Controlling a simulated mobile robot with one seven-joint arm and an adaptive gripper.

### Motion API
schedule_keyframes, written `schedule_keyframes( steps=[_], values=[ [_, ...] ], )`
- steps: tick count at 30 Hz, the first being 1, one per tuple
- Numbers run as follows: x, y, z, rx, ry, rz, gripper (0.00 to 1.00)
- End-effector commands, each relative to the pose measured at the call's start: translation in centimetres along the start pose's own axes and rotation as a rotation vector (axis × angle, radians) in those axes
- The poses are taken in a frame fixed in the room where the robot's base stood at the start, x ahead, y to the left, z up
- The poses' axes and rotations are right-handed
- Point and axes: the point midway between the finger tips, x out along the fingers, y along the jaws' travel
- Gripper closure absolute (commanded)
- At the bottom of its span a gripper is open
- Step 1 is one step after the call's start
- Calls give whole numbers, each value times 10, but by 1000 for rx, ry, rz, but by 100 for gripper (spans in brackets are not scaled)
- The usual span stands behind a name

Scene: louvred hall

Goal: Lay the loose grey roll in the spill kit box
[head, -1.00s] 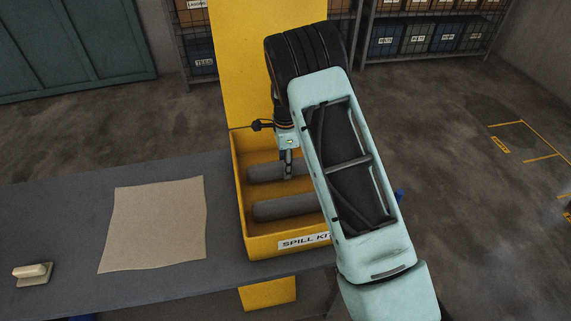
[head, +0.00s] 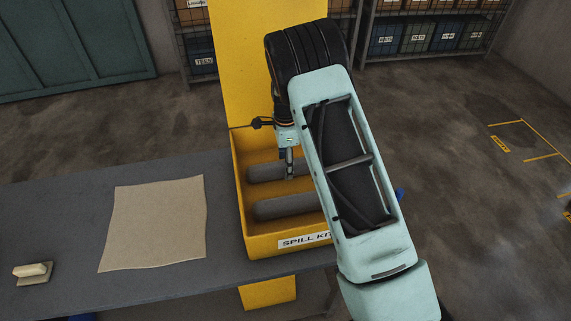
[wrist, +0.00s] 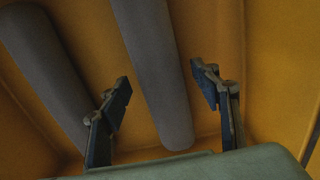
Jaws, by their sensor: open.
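The spill kit box (head: 241,220) is a yellow open box with a raised lid at the right of the table. Two grey rolls lie in it side by side: a far one (head: 263,173) and a near one (head: 284,208). Their right ends are hidden behind my arm. I cannot tell which was the loose one; no grey roll shows outside the box. My gripper (head: 289,170) is open, down in the box at the far roll. In the wrist view my gripper's fingers (wrist: 161,84) stand apart on either side of one roll (wrist: 153,50); the other roll (wrist: 42,68) lies to the left.
A beige sheet (head: 155,223) lies flat on the grey table (head: 60,210), left of the box. A small pale block-like item with a dark base (head: 33,272) sits at the table's left. Shelves with labelled bins (head: 430,38) stand at the back.

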Motion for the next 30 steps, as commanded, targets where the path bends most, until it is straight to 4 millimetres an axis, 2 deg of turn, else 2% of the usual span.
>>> schedule_keyframes(
  steps=[9,15,21,30],
  values=[
    [-68,-1,0,0,-1,-6,43],
    [-100,-1,0,-1,0,-5,43],
    [-112,0,0,-1,0,-2,43],
    [-112,0,0,0,0,-2,43]
  ],
)
